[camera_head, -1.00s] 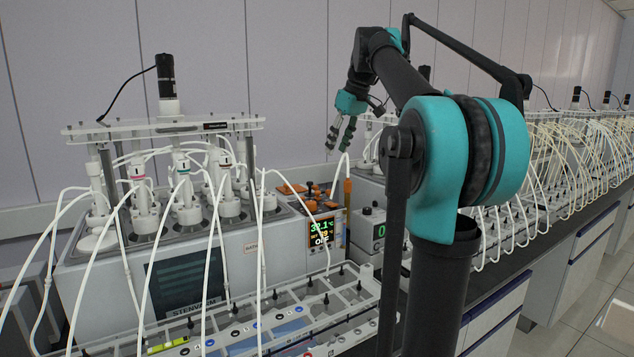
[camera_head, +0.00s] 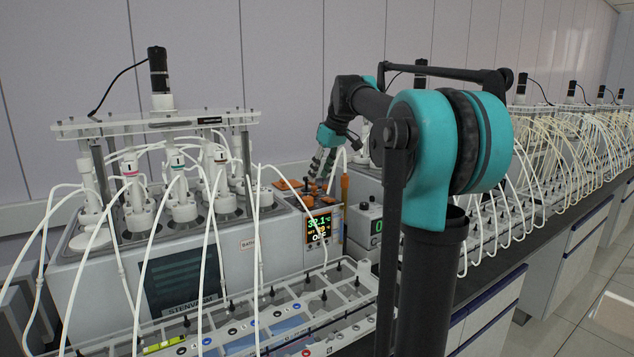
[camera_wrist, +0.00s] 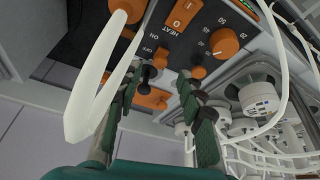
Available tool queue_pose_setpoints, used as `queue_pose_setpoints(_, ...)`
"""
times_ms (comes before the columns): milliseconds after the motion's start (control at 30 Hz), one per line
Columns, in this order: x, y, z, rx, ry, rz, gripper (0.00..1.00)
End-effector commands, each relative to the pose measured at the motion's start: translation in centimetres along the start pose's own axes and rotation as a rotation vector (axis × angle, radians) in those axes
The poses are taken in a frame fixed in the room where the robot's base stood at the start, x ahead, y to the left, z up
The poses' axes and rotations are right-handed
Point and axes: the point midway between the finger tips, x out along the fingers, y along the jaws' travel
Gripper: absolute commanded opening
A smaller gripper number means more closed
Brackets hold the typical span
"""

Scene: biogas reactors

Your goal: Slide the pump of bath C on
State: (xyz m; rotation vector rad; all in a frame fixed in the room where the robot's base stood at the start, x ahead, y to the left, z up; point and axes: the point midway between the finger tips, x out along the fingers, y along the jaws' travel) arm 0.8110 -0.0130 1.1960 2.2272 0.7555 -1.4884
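The orange and black control panel (camera_head: 301,189) is on top of the bath housing, behind its lit display (camera_head: 320,228). My gripper (camera_head: 319,178) is low over this panel. In the wrist view my gripper (camera_wrist: 160,80) is open, its two green-padded fingers apart. A small black knob (camera_wrist: 149,73) shows between the fingertips, close to the left one, near the ON and OFF marks. I cannot tell whether they touch. The orange HEAT rocker (camera_wrist: 183,12) and an orange dial (camera_wrist: 224,42) lie beyond. No pump label or bath letter C is readable near the knob.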

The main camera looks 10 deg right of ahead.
Motion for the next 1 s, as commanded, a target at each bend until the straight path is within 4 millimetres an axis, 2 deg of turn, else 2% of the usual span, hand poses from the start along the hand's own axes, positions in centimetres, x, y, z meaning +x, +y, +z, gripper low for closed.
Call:
queue_pose_setpoints(100, 1.8, 0.0, 0.0, -0.001, 0.0, 0.0, 0.39)
queue_pose_setpoints(233, 3.0, 0.0, 0.0, -0.001, 0.0, 0.0, 0.39)
queue_pose_setpoints(633, 3.5, 0.0, 0.0, 0.0, 0.0, 0.0, 0.38)
queue_pose_setpoints(933, 3.5, 0.0, 0.0, 0.0, 0.0, 0.0, 0.01)
queue_pose_setpoints(1000, 3.5, 0.0, 0.0, 0.0, 0.0, 0.0, 0.0)
